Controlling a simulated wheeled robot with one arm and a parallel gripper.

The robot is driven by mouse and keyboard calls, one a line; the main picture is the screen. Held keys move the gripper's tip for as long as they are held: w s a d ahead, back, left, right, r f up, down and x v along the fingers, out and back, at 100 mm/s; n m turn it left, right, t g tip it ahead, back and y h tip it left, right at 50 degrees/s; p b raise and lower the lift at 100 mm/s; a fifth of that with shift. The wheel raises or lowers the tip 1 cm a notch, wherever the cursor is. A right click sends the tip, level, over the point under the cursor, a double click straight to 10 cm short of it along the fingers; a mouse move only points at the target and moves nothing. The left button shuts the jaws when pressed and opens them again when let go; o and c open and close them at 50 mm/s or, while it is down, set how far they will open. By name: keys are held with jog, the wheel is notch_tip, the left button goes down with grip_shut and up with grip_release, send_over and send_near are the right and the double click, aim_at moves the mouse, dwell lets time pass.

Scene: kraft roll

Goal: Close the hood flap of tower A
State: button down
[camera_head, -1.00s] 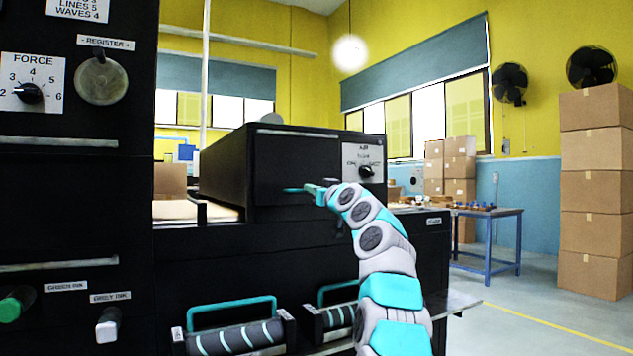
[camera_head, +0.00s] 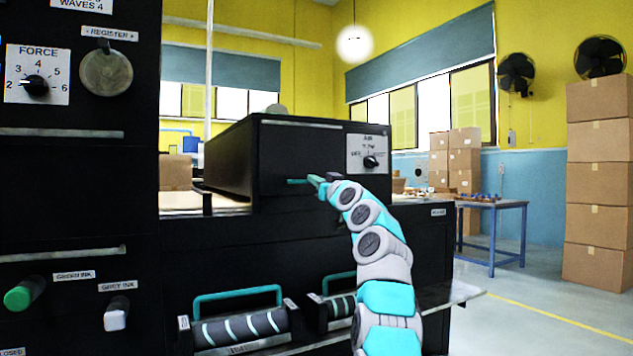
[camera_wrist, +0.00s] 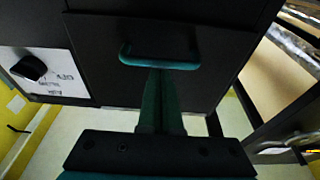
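Tower A's black hood (camera_head: 225,165) stands on the dark machine body in the head view. Its front flap (camera_head: 305,155) faces me, with a teal bar handle (camera_head: 298,181) low on it. The handle (camera_wrist: 158,64) also shows in the wrist view, lying crosswise. My gripper (camera_head: 318,183) is at the handle, at about its height. In the wrist view my green fingers (camera_wrist: 161,85) lie side by side, together, with their tips at the bar. I see nothing held between them. Whether the tips press on the bar is not clear. The flap's exact angle is hard to tell.
A dial plate (camera_head: 368,154) sits right of the flap. Below are rollers with teal handles (camera_head: 238,295) on a ledge. A black panel with knobs (camera_head: 75,200) stands close on the left. Open floor (camera_head: 530,310), a blue table (camera_head: 490,204) and stacked boxes (camera_head: 598,190) are at right.

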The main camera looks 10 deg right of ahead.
jog(key=shift+w+a+f, duration=0.25)
jog(key=shift+a+f, duration=0.05)
jog(key=shift+f, duration=0.3)
jog(key=s+d+b, duration=0.2)
jog(key=s+b, duration=0.1)
jog(key=s, duration=0.3)
jog(key=s+d+r+b, duration=0.1)
jog(key=s+d+b, duration=0.1)
jog(key=s, duration=0.5)
jog(key=shift+d+r+b, duration=0.15)
jog(key=shift+d+b, duration=0.2)
jog(key=shift+b, duration=0.2)
jog(key=shift+w, duration=0.1)
